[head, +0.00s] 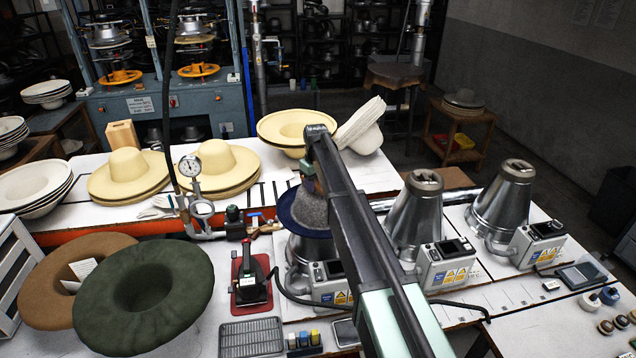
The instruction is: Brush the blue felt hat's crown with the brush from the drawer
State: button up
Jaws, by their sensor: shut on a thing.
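The blue felt hat (306,211) sits on a metal cone stand (306,258) in the middle of the head view. Its grey-blue crown points up, and its darker brim shows on the left. My arm crosses in front of the hat's right side. My gripper (309,177) is at the far end of the arm, just above the crown, mostly hidden by the arm link. It is shut on the brush, of which only a small brownish bit can be made out. Whether the bristles touch the felt cannot be told.
Two more metal cones (414,215) (503,200) with control boxes stand right of the hat. A dial gauge (190,166) on a post and a red-based device (250,278) stand left. Green (143,300) and brown hats (60,290) fill the front left; cream hats (215,165) lie behind.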

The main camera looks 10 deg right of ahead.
jog(key=shift+w+d, duration=0.1)
jog(key=shift+w+d, duration=0.45)
jog(key=shift+d, duration=0.4)
jog(key=shift+w+d, duration=0.45)
jog(key=shift+d, duration=0.4)
jog(key=shift+s+a, duration=0.5)
jog(key=shift+a, duration=0.4)
jog(key=shift+s+a, duration=0.5)
jog(key=shift+a, duration=0.4)
jog(key=shift+w+d, duration=0.1)
jog(key=shift+w+d, duration=0.45)
jog(key=shift+d, duration=0.4)
jog(key=shift+w+d, duration=0.45)
jog(key=shift+d, duration=0.4)
jog(key=shift+s+a, duration=0.1)
jog(key=shift+s+a, duration=0.45)
jog(key=shift+a, duration=0.4)
jog(key=shift+s+a, duration=0.45)
jog(key=shift+a, duration=0.4)
